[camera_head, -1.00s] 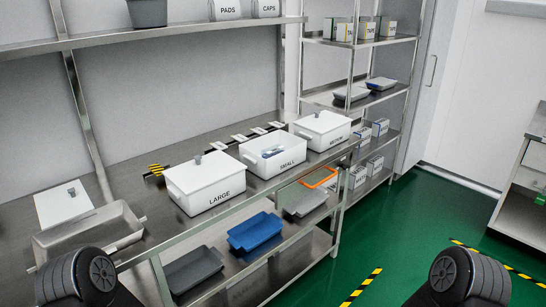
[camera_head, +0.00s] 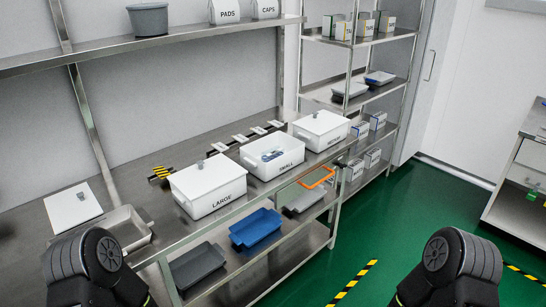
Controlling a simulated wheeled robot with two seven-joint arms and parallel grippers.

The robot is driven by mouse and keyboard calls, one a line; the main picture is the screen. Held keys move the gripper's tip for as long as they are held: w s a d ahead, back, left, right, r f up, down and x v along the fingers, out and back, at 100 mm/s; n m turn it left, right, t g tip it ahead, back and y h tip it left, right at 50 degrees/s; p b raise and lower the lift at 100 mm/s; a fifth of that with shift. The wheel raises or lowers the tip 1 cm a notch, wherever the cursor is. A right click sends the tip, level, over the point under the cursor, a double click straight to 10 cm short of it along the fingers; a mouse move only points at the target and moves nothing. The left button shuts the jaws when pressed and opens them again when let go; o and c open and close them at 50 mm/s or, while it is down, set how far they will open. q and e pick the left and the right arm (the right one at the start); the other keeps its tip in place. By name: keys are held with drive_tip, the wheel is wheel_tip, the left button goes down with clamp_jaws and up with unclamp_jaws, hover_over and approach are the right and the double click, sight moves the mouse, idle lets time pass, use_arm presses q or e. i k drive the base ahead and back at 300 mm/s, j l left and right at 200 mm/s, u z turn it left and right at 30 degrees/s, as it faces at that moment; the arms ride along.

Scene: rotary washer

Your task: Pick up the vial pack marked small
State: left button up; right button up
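A white box marked SMALL (camera_head: 283,169) stands open on the steel bench between two lidded white boxes. Inside it lies a small bluish and white item (camera_head: 272,155), too small to tell in detail. The box marked LARGE (camera_head: 216,199) is on its left and the box marked MEDIUM (camera_head: 331,140) on its right, both with lids on. My two arms show only as dark rounded links at the lower left and lower right. Neither gripper is in view.
An open steel tray (camera_head: 128,226) and a white lid (camera_head: 74,206) lie at the bench's left. Blue (camera_head: 255,229) and grey (camera_head: 196,266) trays sit on the shelf below. A rack (camera_head: 362,90) stands at the back right.

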sight(276, 151)
drive_tip(key=i+z, duration=0.15)
drive_tip(key=z, duration=0.3)
drive_tip(key=i+j+z, duration=0.1)
drive_tip(key=z, duration=0.35)
drive_tip(key=i+j+z, duration=0.15)
drive_tip(key=i+j, duration=0.35)
drive_tip(key=i+j+z, duration=0.2)
drive_tip(key=i+j, duration=0.25)
drive_tip(key=i+j+z, duration=0.15)
drive_tip(key=i+j, duration=0.3)
drive_tip(key=j, duration=0.2)
